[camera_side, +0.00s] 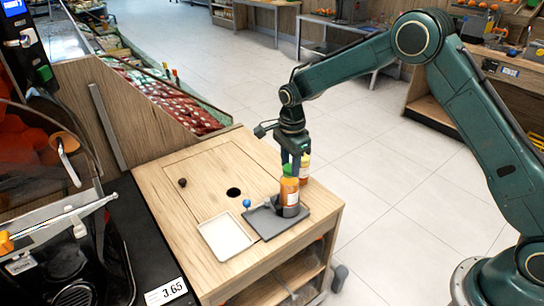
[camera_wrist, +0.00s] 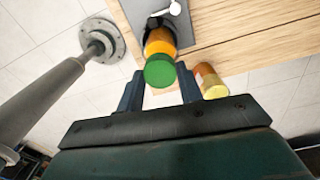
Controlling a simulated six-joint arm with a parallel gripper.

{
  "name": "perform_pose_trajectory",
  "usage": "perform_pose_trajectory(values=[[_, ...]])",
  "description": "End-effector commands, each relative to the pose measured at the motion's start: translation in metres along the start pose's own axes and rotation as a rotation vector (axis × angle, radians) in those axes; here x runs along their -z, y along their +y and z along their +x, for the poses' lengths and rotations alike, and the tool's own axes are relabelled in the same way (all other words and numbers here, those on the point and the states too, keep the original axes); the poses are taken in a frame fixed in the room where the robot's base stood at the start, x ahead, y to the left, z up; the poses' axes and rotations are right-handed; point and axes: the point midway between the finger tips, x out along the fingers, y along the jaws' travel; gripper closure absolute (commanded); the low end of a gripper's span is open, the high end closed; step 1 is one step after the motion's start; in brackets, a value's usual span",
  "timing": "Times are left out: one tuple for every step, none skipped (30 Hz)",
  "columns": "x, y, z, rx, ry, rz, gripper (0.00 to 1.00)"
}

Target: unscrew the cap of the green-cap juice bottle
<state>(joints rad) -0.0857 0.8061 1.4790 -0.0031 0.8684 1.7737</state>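The green-cap juice bottle (camera_side: 289,190) stands in the dark grey holder (camera_side: 262,222) at the table's front right. Its green cap (camera_wrist: 160,72) faces the camera in the wrist view, with the orange bottle body (camera_wrist: 160,42) beyond it. My gripper (camera_wrist: 160,90) is open, its two dark fingers apart on either side of the cap. I see no clear contact with the cap. In the side view my gripper (camera_side: 294,168) points down at the cap and partly hides it.
A second bottle with a yellow cap (camera_wrist: 213,88) stands close to the right finger, behind the first bottle in the side view.

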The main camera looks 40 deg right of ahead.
Motion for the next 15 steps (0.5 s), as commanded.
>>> perform_pose_trajectory(values=[[0.0, 0.0001, -0.0001, 0.0, 0.0, 0.0, 0.82], [0.0, 0.0001, -0.0001, 0.0, 0.0, 0.0, 0.88], [0.0, 0.0001, -0.0001, 0.0, 0.0, 0.0, 0.92], [0.0, 0.0001, -0.0001, 0.0, 0.0, 0.0, 0.92], [0.0, 0.0001, -0.0001, 0.0, 0.0, 0.0, 0.93], [0.0, 0.0001, -0.0001, 0.0, 0.0, 0.0, 0.93], [0.0, 0.0001, -0.0001, 0.0, 0.0, 0.0, 0.69], [0.0, 0.0001, -0.0001, 0.0, 0.0, 0.0, 0.75], [0.0, 0.0001, -0.0001, 0.0, 0.0, 0.0, 0.83], [0.0, 0.0001, -0.0001, 0.0, 0.0, 0.0, 0.89], [0.0, 0.0001, -0.0001, 0.0, 0.0, 0.0, 0.92], [0.0, 0.0001, -0.0001, 0.0, 0.0, 0.0, 0.93], [0.0, 0.0, -0.0001, 0.0, 0.0, -0.001, 0.93], [0.0, 0.0, -0.0001, 0.0, 0.0, -0.002, 0.93], [0.0, 0.0, -0.0001, 0.0, 0.0, -0.007, 0.93]])
